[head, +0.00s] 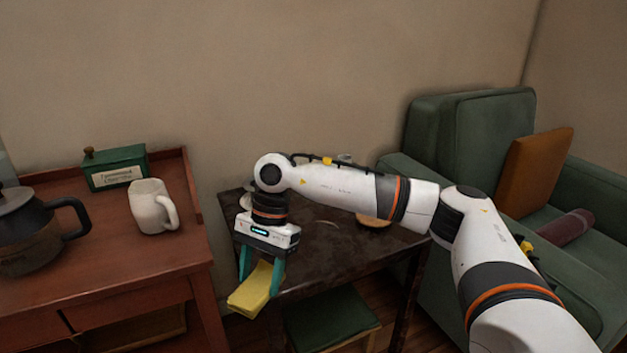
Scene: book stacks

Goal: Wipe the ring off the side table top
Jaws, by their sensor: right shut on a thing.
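My right gripper (261,276) is shut on a folded yellow cloth (250,290). The cloth hangs at the near left corner of the dark side table (340,262), in front of the table's edge; I cannot tell whether it touches the table. A faint pale curved mark (327,223) shows on the table top behind my arm, perhaps part of the ring. My forearm hides much of the back of the table top. My left gripper is not in view.
A round wooden item (373,221) lies on the table, partly behind my arm. At left, a reddish cabinet (150,262) holds a white mug (151,207), a dark coffee pot (32,228) and a green box (116,168). A green armchair (480,125) stands at right.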

